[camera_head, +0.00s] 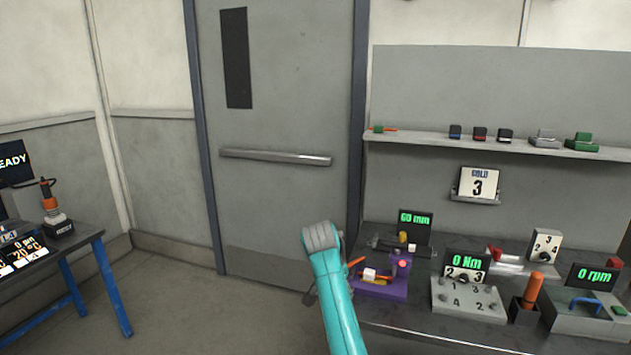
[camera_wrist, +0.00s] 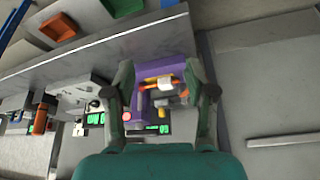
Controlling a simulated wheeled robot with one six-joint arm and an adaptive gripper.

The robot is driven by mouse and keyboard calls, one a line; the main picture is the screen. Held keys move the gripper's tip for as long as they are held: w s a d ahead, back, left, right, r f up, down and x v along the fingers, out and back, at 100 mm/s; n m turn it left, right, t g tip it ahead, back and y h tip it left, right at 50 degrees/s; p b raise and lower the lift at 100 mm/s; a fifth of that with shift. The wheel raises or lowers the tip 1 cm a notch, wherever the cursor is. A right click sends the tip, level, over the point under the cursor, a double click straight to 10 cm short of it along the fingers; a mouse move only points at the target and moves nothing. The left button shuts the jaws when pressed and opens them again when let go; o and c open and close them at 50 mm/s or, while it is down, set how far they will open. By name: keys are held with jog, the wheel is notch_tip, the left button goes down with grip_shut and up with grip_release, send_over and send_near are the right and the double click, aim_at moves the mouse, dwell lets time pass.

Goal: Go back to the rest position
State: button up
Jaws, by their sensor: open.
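My gripper (camera_wrist: 168,88) shows in the wrist view with its two fingers spread apart and nothing between them. Beyond the gap I see the purple fixture (camera_wrist: 172,53) on the bench, with an orange and white part (camera_wrist: 158,82) on it; I see no contact. In the head view my teal arm rises in front of the bench's left end, left of the purple fixture (camera_head: 396,291). The fingers are mostly hidden behind the arm there.
The grey workbench (camera_head: 420,333) carries a numbered block (camera_head: 467,299), an orange-handled tool (camera_head: 533,291) and several displays. A shelf (camera_head: 420,138) holds small parts above it. A blue-legged table (camera_head: 88,243) stands left. The floor before the door (camera_head: 275,190) is clear.

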jog(key=s+d+f+n+t, duration=0.15)
jog(key=s+f, duration=0.25)
jog(key=f, duration=0.4)
jog(key=s+d+f+y, duration=0.15)
jog(key=s+f, duration=0.25)
jog(key=f, duration=0.4)
jog(key=s+d+f+n+t+h, duration=0.1)
jog(key=s+d+f, duration=0.15)
jog(key=f, duration=0.45)
jog(key=s+d+f+n+t+y, duration=0.15)
jog(key=s+f, duration=0.35)
jog(key=s, duration=0.5)
jog(key=s+d+f+n+t, duration=0.15)
jog(key=s+f, duration=0.25)
jog(key=s, duration=0.5)
jog(key=s+d+r+t+y, duration=0.1)
jog(key=s+r, duration=0.2)
jog(key=s, duration=0.8)
jog(key=s+d+r+t, duration=0.1)
jog(key=s+d+r, duration=0.15)
jog(key=s, duration=0.85)
jog(key=s+r+n+t, duration=0.1)
jog(key=s+r+t, duration=0.2)
jog(key=s+r, duration=1.2)
notch_tip(320, 180, up, 4)
jog(key=shift+s+d, duration=0.2)
jog(key=shift+d, duration=0.05)
